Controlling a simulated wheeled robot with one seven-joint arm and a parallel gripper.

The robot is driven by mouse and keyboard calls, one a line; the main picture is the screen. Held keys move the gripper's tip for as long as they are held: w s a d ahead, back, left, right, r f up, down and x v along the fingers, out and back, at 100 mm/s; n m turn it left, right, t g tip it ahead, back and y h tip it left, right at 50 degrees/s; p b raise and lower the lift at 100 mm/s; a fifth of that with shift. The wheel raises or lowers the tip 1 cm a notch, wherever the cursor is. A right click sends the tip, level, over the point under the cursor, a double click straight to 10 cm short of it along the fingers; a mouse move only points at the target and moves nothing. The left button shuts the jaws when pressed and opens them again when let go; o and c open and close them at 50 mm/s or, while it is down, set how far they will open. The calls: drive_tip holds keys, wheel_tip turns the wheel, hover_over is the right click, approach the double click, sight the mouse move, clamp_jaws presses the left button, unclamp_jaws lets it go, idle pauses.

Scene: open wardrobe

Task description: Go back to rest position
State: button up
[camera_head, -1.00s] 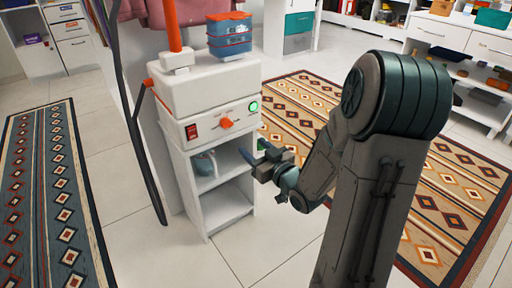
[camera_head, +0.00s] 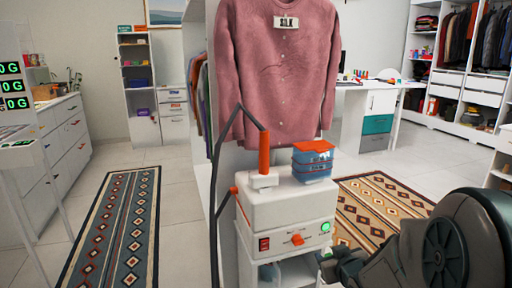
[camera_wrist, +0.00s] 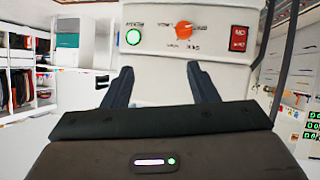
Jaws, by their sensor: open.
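My gripper shows in the wrist view (camera_wrist: 160,88) with its two dark fingers apart and nothing between them. Past the fingertips is the front panel of the white steamer unit (camera_wrist: 165,38), with an orange knob (camera_wrist: 184,29), a green lit button (camera_wrist: 133,37) and a red switch (camera_wrist: 239,38). The picture is upside down there. In the head view my arm (camera_head: 440,240) is at the lower right, to the right of the steamer unit (camera_head: 285,208). The fingertips are not clear in the head view.
A pink shirt (camera_head: 280,65) with a SILK tag hangs above the steamer. Below is an open shelf (camera_head: 292,272). A blue rug (camera_head: 112,225) lies on clear floor to the left, a brown rug (camera_head: 380,205) to the right.

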drive_tip(key=s+a+r+m+g+p, duration=0.1)
drive_tip(key=s+r+g+p, duration=0.2)
drive_tip(key=s+r+p, duration=0.4)
drive_tip(key=s+a+r+m+g+p, duration=0.1)
drive_tip(key=s+a+r+g+p, duration=0.1)
drive_tip(key=s+r+p, duration=0.5)
drive_tip(key=s+a+r+m+g+p, duration=0.1)
drive_tip(key=s+r+g+p, duration=0.3)
drive_tip(key=s+r+p, duration=0.4)
wheel_tip(320, 180, up, 6)
drive_tip(key=shift+a+g+h, duration=0.4)
drive_tip(key=shift+a, duration=0.35)
